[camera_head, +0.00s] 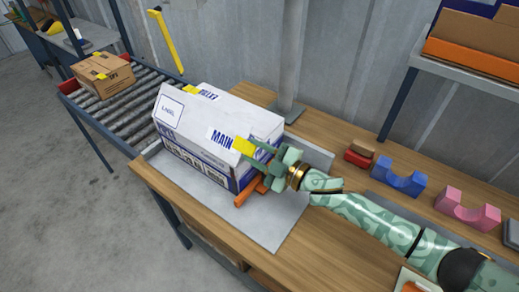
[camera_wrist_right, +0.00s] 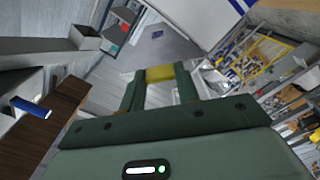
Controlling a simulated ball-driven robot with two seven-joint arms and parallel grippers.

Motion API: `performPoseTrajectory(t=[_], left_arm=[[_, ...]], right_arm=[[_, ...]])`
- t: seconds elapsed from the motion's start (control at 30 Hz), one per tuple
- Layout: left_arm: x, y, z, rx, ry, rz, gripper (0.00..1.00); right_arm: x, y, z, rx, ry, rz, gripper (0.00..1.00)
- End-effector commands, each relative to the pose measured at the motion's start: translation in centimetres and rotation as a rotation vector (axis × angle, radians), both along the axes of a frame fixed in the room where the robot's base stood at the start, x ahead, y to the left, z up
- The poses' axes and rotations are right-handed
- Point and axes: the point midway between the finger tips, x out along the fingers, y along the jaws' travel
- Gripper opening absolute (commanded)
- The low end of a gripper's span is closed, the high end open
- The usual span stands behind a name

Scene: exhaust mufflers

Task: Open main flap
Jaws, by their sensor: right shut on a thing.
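A white and blue carton (camera_head: 195,160) sits on a grey mat on the wooden bench. Its white main flap (camera_head: 225,115), printed "MAIN", lies across the top, and I cannot tell whether its edge is lifted. A yellow tab (camera_head: 243,146) sticks out at the flap's right edge. My right gripper (camera_head: 256,151) reaches in from the right and is shut on this tab. In the right wrist view the yellow tab (camera_wrist_right: 160,73) shows between the two green fingers. My left gripper is in neither view.
A roller conveyor (camera_head: 120,100) with a small brown box (camera_head: 102,75) stands to the left. A blue cradle (camera_head: 401,180) and a pink cradle (camera_head: 467,209) stand on the bench at right. An orange part (camera_head: 246,194) lies beside the carton. A metal post rises behind it.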

Motion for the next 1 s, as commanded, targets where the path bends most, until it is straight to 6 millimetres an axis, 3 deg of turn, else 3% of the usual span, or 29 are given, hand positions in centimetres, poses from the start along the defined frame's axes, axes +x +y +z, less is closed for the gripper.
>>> performPoseTrajectory(t=[0.5, 1.0], left_arm=[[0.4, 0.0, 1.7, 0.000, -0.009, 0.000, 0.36], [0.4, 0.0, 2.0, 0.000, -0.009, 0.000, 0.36]], right_arm=[[-1.8, 1.3, 1.2, -0.244, -0.337, 0.000, 0.00], [-2.5, 1.8, 1.3, -0.328, -0.449, 0.001, 0.00]])
